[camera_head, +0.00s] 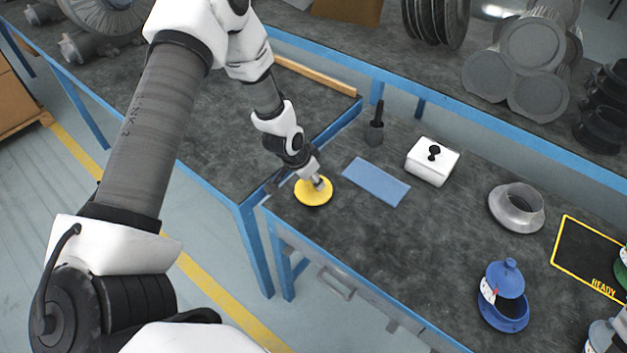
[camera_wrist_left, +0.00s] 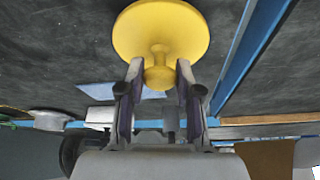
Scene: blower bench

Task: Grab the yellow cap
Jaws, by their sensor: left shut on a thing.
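The yellow cap (camera_head: 313,192) is a round disc with a knob, at the left corner of the bench in the head view. In the left wrist view, the yellow cap (camera_wrist_left: 160,35) shows its disc at the top and its knob between the fingers. My left gripper (camera_head: 318,182) reaches down onto it from above. In the left wrist view my left gripper (camera_wrist_left: 158,80) is shut on the knob, with one finger on each side. I cannot tell whether the cap touches the bench. My right gripper is not clearly in view.
A blue mat (camera_head: 376,181) lies right of the cap. Behind it stand a dark handled tool (camera_head: 375,128) and a white box with a black knob (camera_head: 432,161). A grey metal ring (camera_head: 517,208), a blue pot (camera_head: 503,296) and a black READY mat (camera_head: 590,258) lie further right.

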